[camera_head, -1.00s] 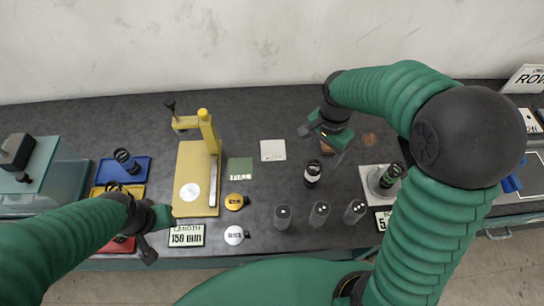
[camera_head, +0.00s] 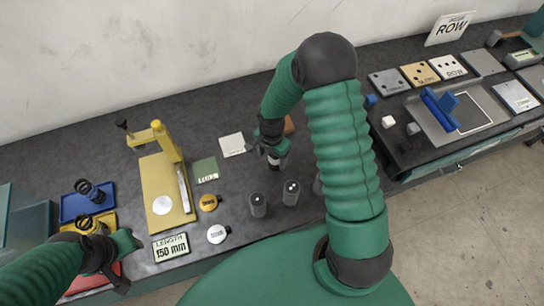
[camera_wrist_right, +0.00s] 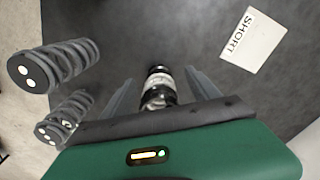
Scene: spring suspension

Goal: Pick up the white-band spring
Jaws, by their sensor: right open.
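The white-band spring (camera_wrist_right: 158,88) is a small dark upright piece with a pale band. In the right wrist view it shows between the two fingers of my right gripper (camera_wrist_right: 160,92), which is open, with a gap on each side. In the head view the right gripper (camera_head: 270,150) is over the spring (camera_head: 274,163) and hides its upper part. My left gripper (camera_head: 118,265) is at the lower left near the coloured trays, away from the spring; its jaw gap is not clear.
Grey springs (camera_head: 258,205) (camera_head: 291,192) stand close by at the front edge. A yellow press fixture (camera_head: 160,195) stands left. A white card (camera_head: 232,145) and a green card (camera_head: 205,170) lie near the spring. A blue tray (camera_head: 72,206) holds a dark spring.

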